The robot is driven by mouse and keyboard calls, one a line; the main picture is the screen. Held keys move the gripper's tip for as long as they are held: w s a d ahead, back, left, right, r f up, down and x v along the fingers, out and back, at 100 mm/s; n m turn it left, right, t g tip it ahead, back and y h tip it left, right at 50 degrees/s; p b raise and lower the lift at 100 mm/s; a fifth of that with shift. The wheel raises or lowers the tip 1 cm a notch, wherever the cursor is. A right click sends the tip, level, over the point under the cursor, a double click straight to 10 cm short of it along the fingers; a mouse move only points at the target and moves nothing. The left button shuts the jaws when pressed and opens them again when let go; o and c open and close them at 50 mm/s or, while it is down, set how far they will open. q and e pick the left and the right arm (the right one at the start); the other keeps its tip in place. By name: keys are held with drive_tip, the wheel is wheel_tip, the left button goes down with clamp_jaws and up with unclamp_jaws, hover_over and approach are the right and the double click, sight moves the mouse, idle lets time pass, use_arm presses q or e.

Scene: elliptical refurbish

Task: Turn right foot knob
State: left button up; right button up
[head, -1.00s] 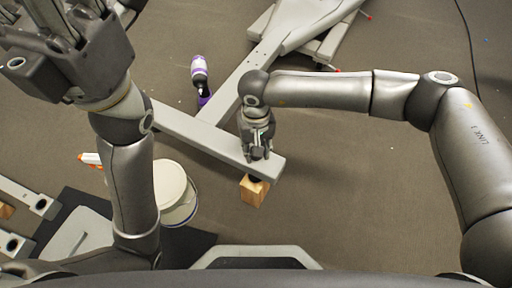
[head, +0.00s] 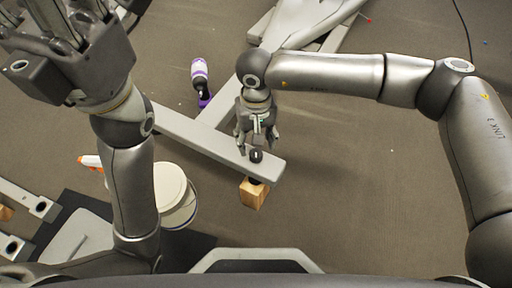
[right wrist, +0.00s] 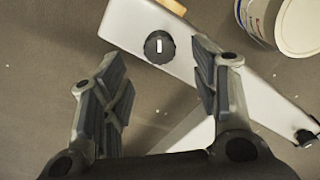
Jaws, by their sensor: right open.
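The right foot knob (head: 256,156) is a small black round knob on top of the right end of the grey foot bar (head: 215,145). In the right wrist view the knob (right wrist: 159,46) shows a white mark pointing along the picture's vertical. My right gripper (head: 257,146) is open and empty, just behind and above the knob, not touching it. In the right wrist view its two fingers (right wrist: 160,90) are spread wide, with the knob beyond their tips and between them. My left gripper (head: 50,25) is raised at the upper left, away from the bar; its fingers are partly cut off.
A wooden block (head: 253,193) is under the bar's right end. A white bucket (head: 171,190) stands left of it. Another black knob (right wrist: 304,138) shows on the bar.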

sight(256, 153)
wheel_tip(256, 153, up, 6)
drive_tip(key=shift+r, duration=0.25)
idle(0.5)
